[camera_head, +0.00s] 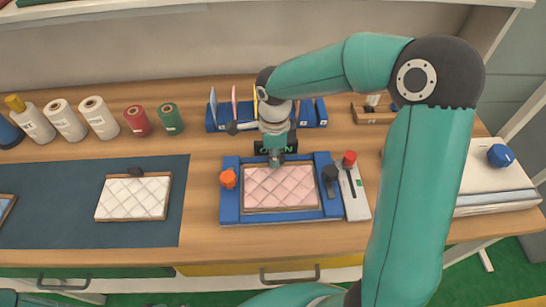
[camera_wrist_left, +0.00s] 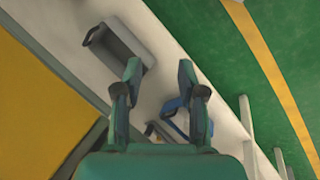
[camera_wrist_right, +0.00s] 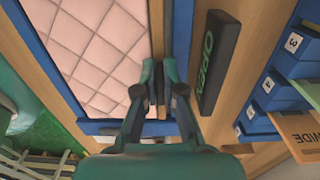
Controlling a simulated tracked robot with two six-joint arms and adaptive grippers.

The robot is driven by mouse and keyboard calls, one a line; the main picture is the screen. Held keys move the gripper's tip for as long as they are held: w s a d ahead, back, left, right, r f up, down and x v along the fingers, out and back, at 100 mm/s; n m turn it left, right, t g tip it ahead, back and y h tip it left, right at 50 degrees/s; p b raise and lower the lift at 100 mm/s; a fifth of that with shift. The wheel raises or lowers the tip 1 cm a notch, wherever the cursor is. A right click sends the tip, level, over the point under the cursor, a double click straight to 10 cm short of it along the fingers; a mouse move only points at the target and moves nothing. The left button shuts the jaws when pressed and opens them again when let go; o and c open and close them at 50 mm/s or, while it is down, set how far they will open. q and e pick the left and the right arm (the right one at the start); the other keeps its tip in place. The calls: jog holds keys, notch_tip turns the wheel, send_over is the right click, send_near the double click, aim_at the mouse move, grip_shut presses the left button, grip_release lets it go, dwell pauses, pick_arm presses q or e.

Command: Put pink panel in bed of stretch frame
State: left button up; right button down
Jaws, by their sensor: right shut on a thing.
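The pink panel (camera_head: 280,187), quilted with a wooden rim, lies in the bed of the blue stretch frame (camera_head: 230,207). It looks flat there; whether it is fully seated I cannot tell. My right gripper (camera_head: 275,158) is at the panel's back edge, shut on its small grip tab. In the right wrist view the fingers (camera_wrist_right: 160,92) close on this tab, beside the quilted pink panel (camera_wrist_right: 98,50); the fingers partly hide it.
An OPEN sign (camera_wrist_right: 210,60) stands just behind the frame. An orange knob (camera_head: 228,178) and a black lever (camera_head: 330,175) flank the bed. A white panel (camera_head: 134,197) lies on the dark mat (camera_head: 50,225). Several spools line the back left. A blue rack (camera_head: 308,115) is behind.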

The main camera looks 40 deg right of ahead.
jog(key=c, duration=1.3)
grip_release()
jog(key=shift+f, duration=0.1)
notch_tip(320, 180, up, 12)
jog(key=p, duration=0.8)
jog(key=shift+w, duration=0.1)
